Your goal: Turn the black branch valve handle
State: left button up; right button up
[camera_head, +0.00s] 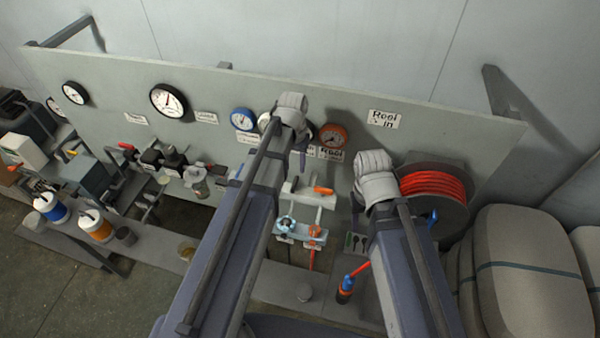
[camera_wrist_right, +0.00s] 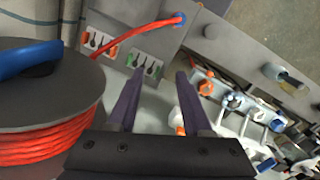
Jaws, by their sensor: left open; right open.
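I cannot pick out the black branch valve handle with certainty. Several small valves with orange and blue knobs sit on a pale manifold (camera_head: 300,232) low on the panel, and it also shows at the right of the right wrist view (camera_wrist_right: 228,98). My left gripper (camera_head: 298,145) is up against the panel area between the blue and orange gauges, mostly hidden by its own wrist. My right gripper (camera_wrist_right: 157,85) is open and empty, with both dark purple fingers apart. In the head view it is left of the hose reel, its fingers largely hidden by the wrist.
A reel of red hose (camera_head: 433,186) stands right of my right gripper. A grey padded bundle (camera_head: 530,270) fills the lower right. Gauges, such as a white one (camera_head: 168,101), line the grey panel (camera_head: 260,85). Bottles, such as an orange-and-white one (camera_head: 95,225), stand on the left ledge.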

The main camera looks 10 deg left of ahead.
aim_at(295, 182)
pick_arm(q)
jog(key=shift+f, duration=0.1)
notch_tip(295, 182, down, 8)
jog(key=b, duration=0.8)
jog(key=shift+r, duration=0.2)
jog(key=shift+c, duration=0.3)
grip_shut()
